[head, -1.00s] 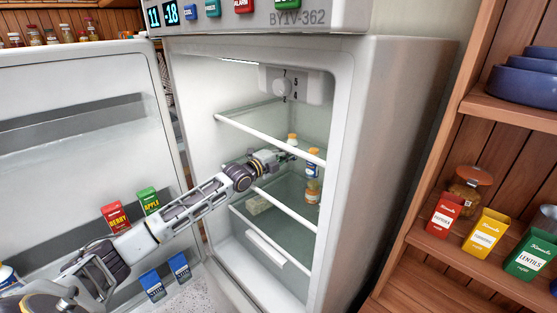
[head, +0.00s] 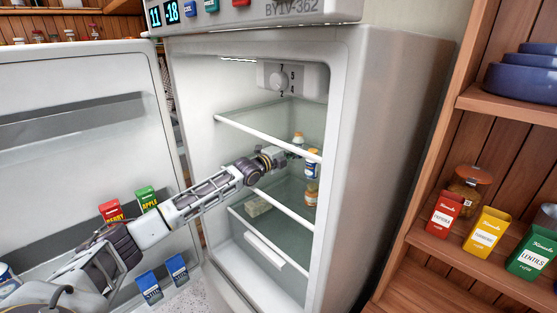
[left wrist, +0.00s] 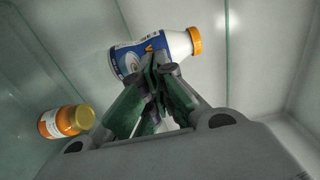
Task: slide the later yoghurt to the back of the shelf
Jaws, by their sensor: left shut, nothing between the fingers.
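Two white yoghurt bottles stand at the right of the fridge's upper glass shelf. The front bottle (head: 313,162) has a blue label and orange cap; the other bottle (head: 298,139) is farther back, partly hidden by my gripper. No date on either is legible. My left gripper (head: 297,152) reaches in over this shelf. In the left wrist view its shut, empty fingers (left wrist: 158,68) are at the side of a blue-labelled bottle (left wrist: 150,54), seemingly touching; I cannot tell which of the two it is. My right gripper is not in view.
The shelf's white front rail (head: 262,132) and the fridge's right wall (head: 340,150) bound the space. The open door (head: 80,150) is left.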

